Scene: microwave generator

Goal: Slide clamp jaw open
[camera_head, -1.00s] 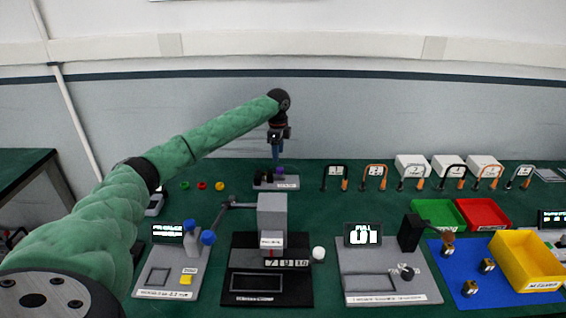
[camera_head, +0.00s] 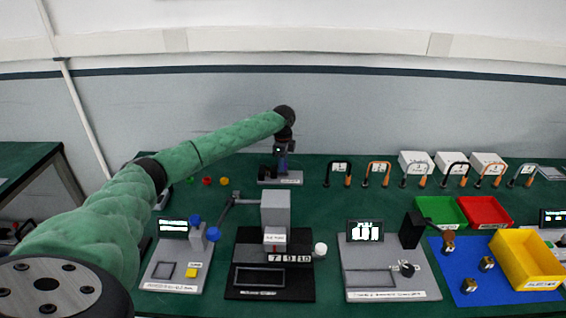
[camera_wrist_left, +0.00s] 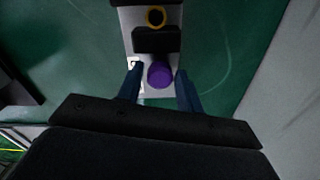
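The clamp fixture is a small grey base (camera_head: 281,180) with a white label, at the back of the green bench in the head view. In the left wrist view its grey plate (camera_wrist_left: 168,14) carries a yellow ring (camera_wrist_left: 155,16), a black block (camera_wrist_left: 156,40) and a round purple knob (camera_wrist_left: 160,76). My left gripper (camera_head: 281,168) points down over the fixture. Its blue fingers (camera_wrist_left: 157,80) are apart, one on each side of the purple knob, with gaps visible. In the head view the gripper hides much of the fixture. My right gripper is not in view.
A grey block device (camera_head: 276,210) with a lever stands in front of the fixture. Small coloured discs (camera_head: 207,181) lie to its left. Several padlock-like shackles (camera_head: 376,173) stand to the right. Green bench shows free between the fixture and the shackles.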

